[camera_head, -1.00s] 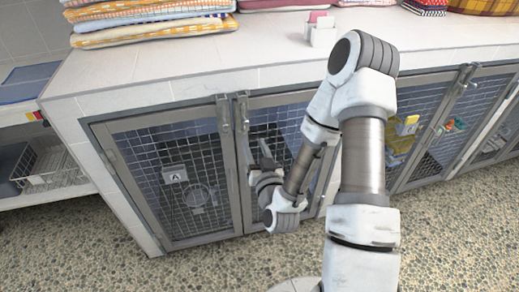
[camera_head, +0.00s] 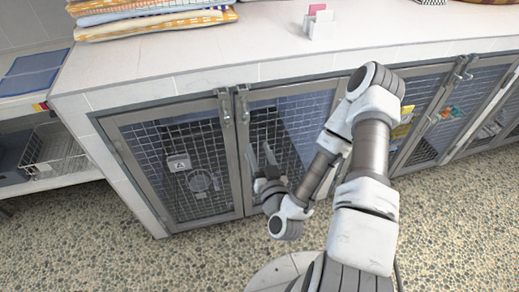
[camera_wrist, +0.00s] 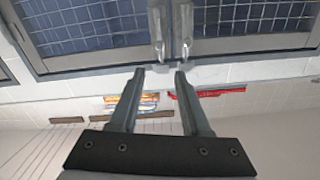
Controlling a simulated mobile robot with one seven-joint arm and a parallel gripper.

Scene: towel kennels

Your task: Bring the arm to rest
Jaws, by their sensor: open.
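My gripper (camera_head: 262,158) is in front of the kennel doors, just right of where the two leftmost doors meet. In the wrist view my gripper (camera_wrist: 158,75) has its two fingers apart, with nothing held between them. The fingers point toward the latch hardware (camera_wrist: 172,35) where the two mesh doors meet. The left kennel door (camera_head: 140,170) and the door to its right (camera_head: 290,98) look shut. The arm is folded, with its elbow high near the counter edge.
The white counter (camera_head: 180,65) holds folded towels (camera_head: 150,22) and a small white holder with a pink piece (camera_head: 320,20). A shelf with a wire basket (camera_head: 52,150) stands at the left. Yellow and orange items show behind the right doors. The pebbled floor (camera_head: 110,245) is clear in front.

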